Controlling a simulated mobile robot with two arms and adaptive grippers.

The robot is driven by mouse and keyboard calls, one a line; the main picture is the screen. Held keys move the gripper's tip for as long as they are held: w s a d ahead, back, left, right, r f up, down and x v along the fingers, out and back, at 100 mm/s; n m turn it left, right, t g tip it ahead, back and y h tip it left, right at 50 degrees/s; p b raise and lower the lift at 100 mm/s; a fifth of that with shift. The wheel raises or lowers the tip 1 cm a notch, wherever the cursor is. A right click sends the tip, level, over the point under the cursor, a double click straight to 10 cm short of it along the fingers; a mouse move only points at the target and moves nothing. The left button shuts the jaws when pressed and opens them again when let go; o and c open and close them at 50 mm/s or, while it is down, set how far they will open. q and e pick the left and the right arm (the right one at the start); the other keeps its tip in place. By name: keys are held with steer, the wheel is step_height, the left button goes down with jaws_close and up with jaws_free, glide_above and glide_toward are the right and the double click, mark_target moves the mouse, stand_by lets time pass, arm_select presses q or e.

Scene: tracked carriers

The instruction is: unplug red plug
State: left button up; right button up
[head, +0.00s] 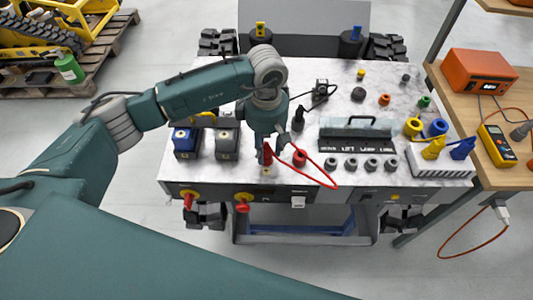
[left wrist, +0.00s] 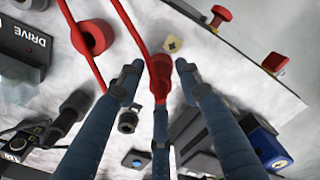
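The red plug (head: 267,154) stands near the front edge of the marble-topped panel, and a red cable loops from it to the right. My left gripper (head: 270,138) is right above it, pointing down. In the left wrist view the plug (left wrist: 160,72) lies between the spread fingers (left wrist: 158,72), with gaps to the two side fingertips; the gripper is open. A beige piece with a dark cross-shaped mark (left wrist: 172,45) shows beside the plug. Whether the plug sits in a socket cannot be told. My right gripper is not in view.
A red round socket (head: 299,158) is close to the right, with the cable near it. A black DRIVE-labelled block with a handle (head: 356,140) stands further right. Blue (head: 185,143) and grey-topped (head: 227,144) blocks stand left.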

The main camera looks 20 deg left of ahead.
arm_select(q)
steer(key=shift+c, duration=0.3)
jaws_close()
steer(key=shift+r, duration=0.2)
steer(key=shift+r+p, duration=0.7)
steer(key=shift+r, duration=0.5)
steer(key=shift+r, duration=0.1)
